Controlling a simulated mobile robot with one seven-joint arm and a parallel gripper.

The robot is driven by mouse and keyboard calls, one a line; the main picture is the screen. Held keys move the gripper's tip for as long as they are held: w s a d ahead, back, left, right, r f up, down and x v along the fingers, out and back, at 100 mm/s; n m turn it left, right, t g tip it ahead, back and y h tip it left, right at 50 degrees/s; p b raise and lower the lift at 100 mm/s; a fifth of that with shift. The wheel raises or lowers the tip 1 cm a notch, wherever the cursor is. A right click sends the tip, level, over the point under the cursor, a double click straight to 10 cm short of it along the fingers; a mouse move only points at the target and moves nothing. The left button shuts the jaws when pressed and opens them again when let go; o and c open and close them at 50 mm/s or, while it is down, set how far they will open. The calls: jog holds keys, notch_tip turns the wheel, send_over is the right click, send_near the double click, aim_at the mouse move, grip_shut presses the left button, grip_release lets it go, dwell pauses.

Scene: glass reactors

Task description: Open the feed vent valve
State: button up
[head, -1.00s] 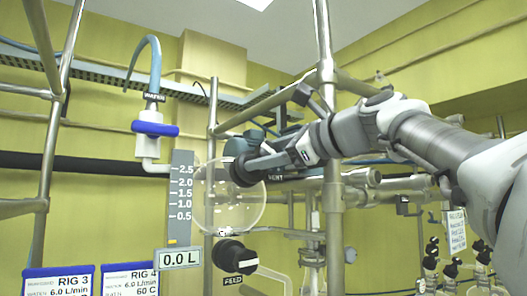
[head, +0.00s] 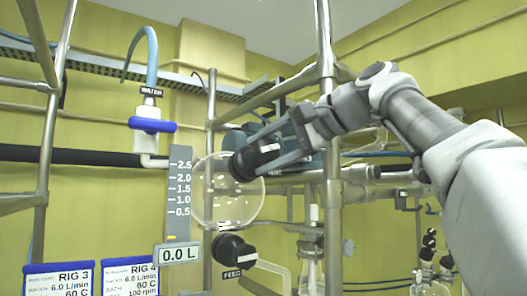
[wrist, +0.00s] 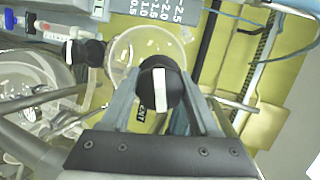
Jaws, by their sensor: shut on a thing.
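The vent valve's round black knob (head: 243,167) sits in front of the clear glass feed vessel (head: 215,205), with a partly hidden VENT label beside it. My gripper (head: 262,157) is shut on this knob, with one finger on each side. In the wrist view the knob (wrist: 150,78) lies between the fingertips of my gripper (wrist: 160,85). Its white stripe runs up and down there, in line with the fingers. The VENT label (wrist: 141,117) shows below the knob.
A second black knob (head: 230,249), labelled FEED, is below the vessel. The level scale (head: 180,195) and a 0.0 L display (head: 178,255) stand to the left. A blue-handled water valve (head: 152,125) hangs at upper left. A steel post (head: 331,215) stands close to my arm.

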jog(key=n+h, duration=0.1)
jog(key=n, duration=0.4)
jog(key=n+h, duration=0.1)
jog(key=n, duration=0.1)
jog(key=shift+f+n+h, duration=0.1)
jog(key=shift+n+h, duration=0.2)
jog(key=shift+n, duration=0.1)
jog(key=shift+f+n, duration=0.1)
jog(key=shift+n, duration=0.3)
jog(key=shift+f, duration=0.1)
jog(key=o, duration=1.4)
jog(key=shift+s+r, duration=0.15)
jog(key=shift+r, duration=0.05)
